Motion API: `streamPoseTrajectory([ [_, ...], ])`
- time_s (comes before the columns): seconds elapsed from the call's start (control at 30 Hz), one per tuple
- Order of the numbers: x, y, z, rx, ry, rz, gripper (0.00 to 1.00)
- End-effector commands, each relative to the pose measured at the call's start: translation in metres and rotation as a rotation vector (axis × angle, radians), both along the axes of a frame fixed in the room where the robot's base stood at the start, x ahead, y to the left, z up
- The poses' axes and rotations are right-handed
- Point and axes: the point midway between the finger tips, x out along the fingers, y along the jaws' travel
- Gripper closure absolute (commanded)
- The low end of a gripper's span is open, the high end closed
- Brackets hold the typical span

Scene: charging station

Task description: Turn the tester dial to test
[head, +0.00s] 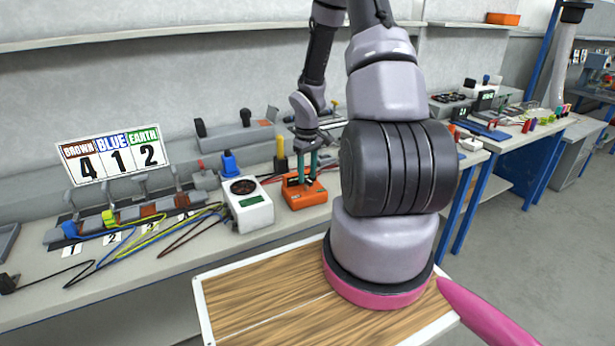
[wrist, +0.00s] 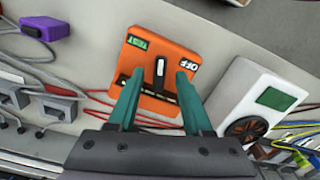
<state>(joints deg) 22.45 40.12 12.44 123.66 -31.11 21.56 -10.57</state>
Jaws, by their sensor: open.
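The orange tester (head: 304,197) stands on the bench right of a white meter in the head view. In the wrist view the tester (wrist: 143,53) has a green TEST label (wrist: 137,42) at its upper left and an OFF label (wrist: 187,66) at its right. The dial (wrist: 160,72) is a narrow black and white knob between them, pointing roughly upward in that view. My gripper (wrist: 160,75) is open, its teal fingers apart on either side of the dial. In the head view my gripper (head: 308,164) is over the tester, and the dial is hidden.
The white meter (head: 249,208) with a green screen stands close beside the tester. Colored cables (head: 190,222) run left from it to a row of connectors. A number sign (head: 115,156) stands behind them. A grey device (head: 235,137) sits further back.

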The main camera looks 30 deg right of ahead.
Motion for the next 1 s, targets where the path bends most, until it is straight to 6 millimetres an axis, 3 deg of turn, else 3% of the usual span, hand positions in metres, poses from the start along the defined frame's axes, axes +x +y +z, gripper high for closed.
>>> streamPoseTrajectory([
  [0.13,-0.0002,-0.0003,-0.0115,0.0,0.001,-0.001,0.5],
  [0.43,0.0003,-0.0005,-0.0134,-0.001,-0.001,-0.001,0.5],
  [0.47,0.0003,-0.0005,-0.0134,-0.001,-0.001,-0.001,0.58],
  [0.57,0.0003,-0.0005,-0.0133,-0.001,-0.001,-0.001,0.96],
  [0.6,0.0002,-0.0004,-0.0133,-0.001,-0.001,-0.001,1.0],
  [0.8,0.0003,-0.0009,-0.0132,-0.001,0.0,0.023,1.0],
  [1.0,0.0009,-0.0019,-0.0131,-0.001,0.0,0.249,1.0],
])
